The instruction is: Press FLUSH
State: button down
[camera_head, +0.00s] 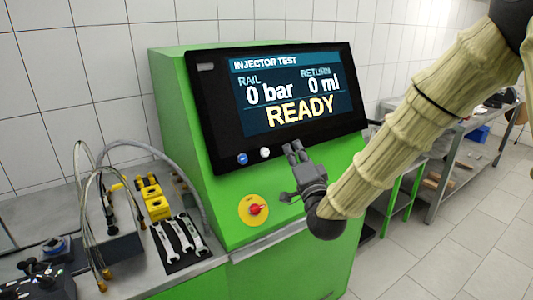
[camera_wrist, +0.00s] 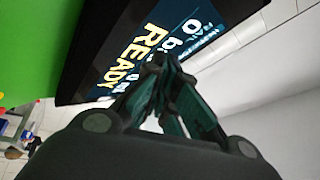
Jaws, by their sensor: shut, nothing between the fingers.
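The green test bench (camera_head: 180,130) carries a black display panel (camera_head: 210,125). Its screen (camera_head: 290,90) reads INJECTOR TEST, RAIL 0 bar, RETURN 0 ml and READY; it also shows rotated in the wrist view (camera_wrist: 150,45). Two small round buttons, one blue (camera_head: 242,158) and one white (camera_head: 265,152), sit on the panel's lower edge. I cannot read any FLUSH label. My gripper (camera_head: 293,150) is shut and empty, just right of the white button, near the panel's lower edge. In the wrist view its fingers (camera_wrist: 165,75) hide part of the panel.
A red emergency stop on a yellow plate (camera_head: 254,209) sits below the panel, left of my gripper. A left bench holds wrenches (camera_head: 180,238), yellow parts (camera_head: 154,200) and hoses (camera_head: 85,210). A shelf (camera_head: 455,165) stands at the right. The floor (camera_head: 440,265) at right is clear.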

aim_at(265, 152)
jog(key=shift+f, duration=0.1)
jog(key=w+a+f+b, duration=0.1)
jog(key=w+a+f, duration=0.2)
jog(key=w, duration=0.3)
jog(key=shift+w+a+f+b, duration=0.2)
jog(key=shift+a+f+b, duration=0.2)
jog(key=shift+a, duration=0.5)
jog(key=shift+w+f, duration=0.1)
dwell(1.1)
jog(key=shift+w+a+b, duration=0.2)
jog(key=shift+b, duration=0.15)
jog(key=shift+w+a+f+b, duration=0.25)
jog(key=shift+w+b, duration=0.05)
jog(key=shift+w, duration=0.05)
dwell(1.0)
jog(key=shift+s, duration=0.1)
dwell(0.3)
jog(key=shift+s+d+r, duration=0.4)
jog(key=shift+s+d, duration=0.1)
jog(key=shift+s, duration=0.1)
